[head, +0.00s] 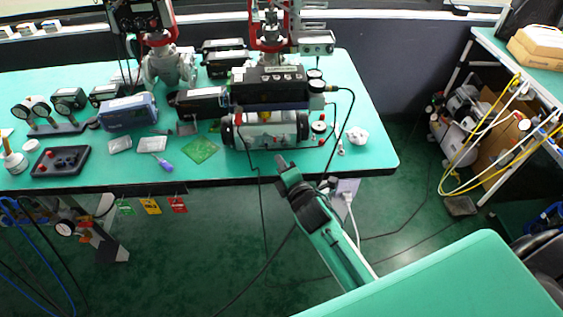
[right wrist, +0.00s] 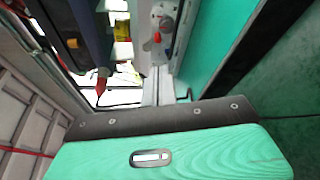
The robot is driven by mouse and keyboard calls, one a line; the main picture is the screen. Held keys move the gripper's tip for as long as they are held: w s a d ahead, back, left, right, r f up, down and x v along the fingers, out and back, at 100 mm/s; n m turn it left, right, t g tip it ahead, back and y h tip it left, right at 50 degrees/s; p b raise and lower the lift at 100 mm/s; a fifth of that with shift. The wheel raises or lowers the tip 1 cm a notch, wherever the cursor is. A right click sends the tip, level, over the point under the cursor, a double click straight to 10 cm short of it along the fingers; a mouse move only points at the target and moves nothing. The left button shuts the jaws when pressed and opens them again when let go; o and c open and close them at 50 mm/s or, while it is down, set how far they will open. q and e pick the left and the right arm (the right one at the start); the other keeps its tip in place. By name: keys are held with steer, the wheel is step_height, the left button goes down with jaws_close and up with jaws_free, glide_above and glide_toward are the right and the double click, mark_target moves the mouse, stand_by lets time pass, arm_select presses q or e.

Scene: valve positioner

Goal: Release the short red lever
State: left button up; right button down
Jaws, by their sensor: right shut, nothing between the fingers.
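The valve positioner assembly (head: 268,128) stands at the front right of the green table, with a dark box above a silver cylinder. A small red part (right wrist: 157,37) on a light metal fitting and a red pointed part (right wrist: 102,83) farther left show in the right wrist view. I cannot tell for sure which is the short red lever. My left gripper is not in view.
The green table (head: 370,150) has a bare right corner. A black cable (head: 349,105) hangs beside the assembly. A blue box (head: 128,112), a green circuit board (head: 200,149) and a black control box (head: 60,162) lie to the left. A shelf stands at the far right.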

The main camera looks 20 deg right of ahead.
mark_target(267, 138)
steer(key=w, duration=0.5)
steer(key=shift+w+a+f, duration=0.15)
steer(key=shift+w+f, duration=0.05)
steer(key=shift+w, duration=0.15)
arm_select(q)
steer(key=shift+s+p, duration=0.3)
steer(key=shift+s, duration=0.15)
arm_select(e)
steer(key=shift+w+f, duration=0.1)
steer(key=shift+w, duration=0.7)
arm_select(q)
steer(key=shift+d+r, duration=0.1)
arm_select(e)
steer(key=shift+p, duration=0.4)
steer(key=shift+n, duration=0.4)
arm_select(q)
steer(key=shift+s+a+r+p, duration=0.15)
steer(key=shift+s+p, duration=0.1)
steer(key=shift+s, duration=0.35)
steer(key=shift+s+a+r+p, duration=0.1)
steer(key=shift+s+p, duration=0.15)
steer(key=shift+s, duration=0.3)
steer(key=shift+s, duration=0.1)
